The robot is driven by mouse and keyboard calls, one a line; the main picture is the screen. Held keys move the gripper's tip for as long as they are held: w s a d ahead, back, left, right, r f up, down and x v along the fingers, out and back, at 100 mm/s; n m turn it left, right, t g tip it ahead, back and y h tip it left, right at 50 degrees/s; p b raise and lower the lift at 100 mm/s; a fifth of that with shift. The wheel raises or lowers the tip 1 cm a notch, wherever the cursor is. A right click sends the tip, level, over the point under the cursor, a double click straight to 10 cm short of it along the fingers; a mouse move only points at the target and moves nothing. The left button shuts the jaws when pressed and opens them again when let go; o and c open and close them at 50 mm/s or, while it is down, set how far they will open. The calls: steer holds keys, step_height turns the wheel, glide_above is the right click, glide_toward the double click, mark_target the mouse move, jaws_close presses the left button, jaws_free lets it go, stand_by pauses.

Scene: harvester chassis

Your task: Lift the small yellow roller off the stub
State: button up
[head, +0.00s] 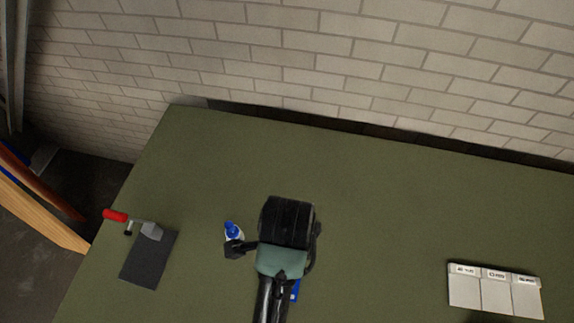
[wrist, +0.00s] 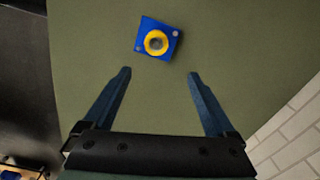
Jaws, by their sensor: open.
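In the wrist view, the small yellow roller (wrist: 156,42) is a ring sitting around a grey stub (wrist: 157,43) on a square blue plate (wrist: 143,38). The plate lies on the green surface. My gripper (wrist: 159,73) is open and empty, with its two dark blue fingers spread. In that picture the roller lies just past the fingertips, roughly midway between their lines, and nothing touches it. In the head view my arm hides the roller; a bit of blue (head: 295,291) shows beside the arm, perhaps the plate.
The green table (head: 390,210) is mostly clear, with a brick wall behind. At left lie a dark grey pad (head: 148,262) and a red-handled tool (head: 116,215). A blue-and-white item (head: 232,230) stands left of my arm. White labelled bins (head: 494,294) stand at right.

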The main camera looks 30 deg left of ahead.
steer(key=f, duration=1.3)
steer(key=shift+s, duration=0.35)
jaws_close()
